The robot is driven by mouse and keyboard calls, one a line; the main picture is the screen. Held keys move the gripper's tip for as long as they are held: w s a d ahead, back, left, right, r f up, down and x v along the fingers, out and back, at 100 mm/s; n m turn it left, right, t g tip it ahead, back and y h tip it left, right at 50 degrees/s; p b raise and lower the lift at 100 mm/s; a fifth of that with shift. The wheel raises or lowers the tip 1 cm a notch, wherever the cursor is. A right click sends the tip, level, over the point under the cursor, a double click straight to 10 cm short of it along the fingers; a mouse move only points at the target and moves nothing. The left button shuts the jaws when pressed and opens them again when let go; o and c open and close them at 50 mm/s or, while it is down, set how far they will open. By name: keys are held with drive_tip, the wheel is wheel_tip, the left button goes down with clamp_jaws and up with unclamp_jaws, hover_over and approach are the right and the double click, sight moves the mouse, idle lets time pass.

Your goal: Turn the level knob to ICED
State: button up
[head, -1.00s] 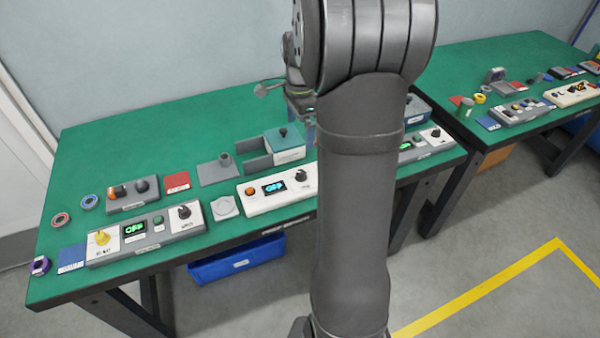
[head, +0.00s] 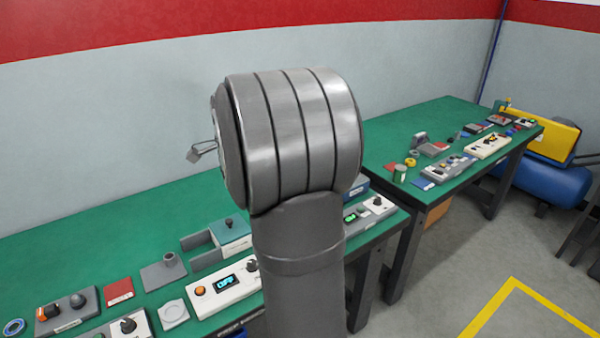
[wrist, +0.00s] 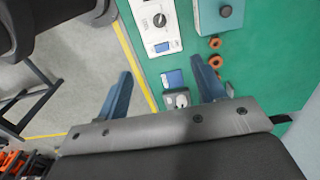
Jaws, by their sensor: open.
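My gripper (wrist: 162,76) is open and empty in the wrist view, its two blue fingers wide apart above the bench edge. Beyond the fingertips lies a white panel (wrist: 152,32) with a black knob (wrist: 160,20) and a small blue display. In the head view a white panel (head: 222,303) has an orange button, a display that seems to read OFF and a dark knob (head: 251,263) at my arm's edge. Other panels carry dark knobs, one at front left (head: 128,325) and one right of my arm (head: 377,201). I cannot read ICED on any of them. My gripper is hidden in the head view.
The green bench (head: 60,245) is clear toward the wall. A teal-topped box (head: 231,232), a grey plate with a post (head: 164,270) and a red block (head: 118,291) stand around the panels. A second bench (head: 440,115) with more devices is at right.

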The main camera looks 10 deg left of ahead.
drive_tip(key=shift+c, duration=1.2)
wheel_tip(320, 180, down, 24)
drive_tip(key=n, duration=3.2)
drive_tip(key=shift+w+d+f, duration=0.1)
drive_tip(key=shift+d, duration=0.05)
